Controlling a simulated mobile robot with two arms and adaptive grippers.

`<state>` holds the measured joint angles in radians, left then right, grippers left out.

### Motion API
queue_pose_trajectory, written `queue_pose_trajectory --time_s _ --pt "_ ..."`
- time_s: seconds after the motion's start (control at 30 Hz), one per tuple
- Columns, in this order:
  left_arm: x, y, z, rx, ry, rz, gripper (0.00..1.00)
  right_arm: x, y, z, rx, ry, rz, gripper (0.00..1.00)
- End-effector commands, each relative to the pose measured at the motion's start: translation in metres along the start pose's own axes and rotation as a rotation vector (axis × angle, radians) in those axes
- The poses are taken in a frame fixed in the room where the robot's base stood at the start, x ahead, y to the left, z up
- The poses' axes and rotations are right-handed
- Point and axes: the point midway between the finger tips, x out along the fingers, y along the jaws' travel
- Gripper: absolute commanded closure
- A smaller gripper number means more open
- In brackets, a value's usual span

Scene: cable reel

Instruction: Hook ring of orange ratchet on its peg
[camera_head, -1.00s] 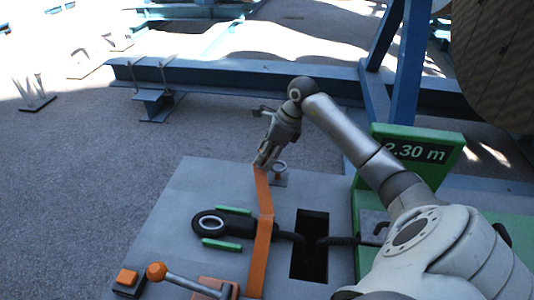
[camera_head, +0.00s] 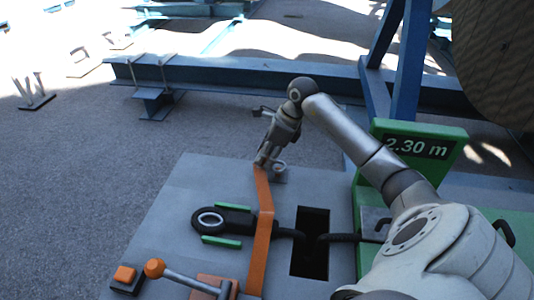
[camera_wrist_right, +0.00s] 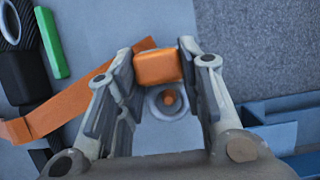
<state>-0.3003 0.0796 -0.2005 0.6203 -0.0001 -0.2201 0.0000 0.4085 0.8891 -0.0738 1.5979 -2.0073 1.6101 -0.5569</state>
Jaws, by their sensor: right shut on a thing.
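My right gripper (camera_head: 262,164) is shut on the orange end piece (camera_wrist_right: 158,67) of the strap. The orange strap (camera_head: 264,220) runs from the gripper across the grey deck to the orange ratchet base (camera_head: 215,288), with its orange-knobbed lever (camera_head: 155,268). A short grey peg (camera_head: 279,172) stands right beside the fingertips, partly hidden by them. In the wrist view a pale round ring shape (camera_wrist_right: 182,104) with an orange centre shows between the fingers, just below the held piece. I cannot tell whether the ring is around the peg. My left gripper is out of view.
A black cable eye (camera_head: 210,221) lies between green guide bars on the deck (camera_head: 190,185), its cable passing under the strap and over a dark slot (camera_head: 310,255). A green "2.30 m" display (camera_head: 418,148) stands at right. A blue beam (camera_head: 230,75) lies behind.

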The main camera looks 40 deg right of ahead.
Motion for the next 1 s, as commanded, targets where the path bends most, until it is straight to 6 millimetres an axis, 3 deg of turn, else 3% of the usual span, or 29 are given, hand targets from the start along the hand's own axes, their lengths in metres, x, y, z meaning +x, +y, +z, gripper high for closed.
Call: queue_pose_trajectory --time_s 1.0 --pt "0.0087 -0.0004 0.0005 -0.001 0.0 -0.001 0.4 0.0086 -0.0005 -0.0036 0.0 -0.001 -0.001 0.95"
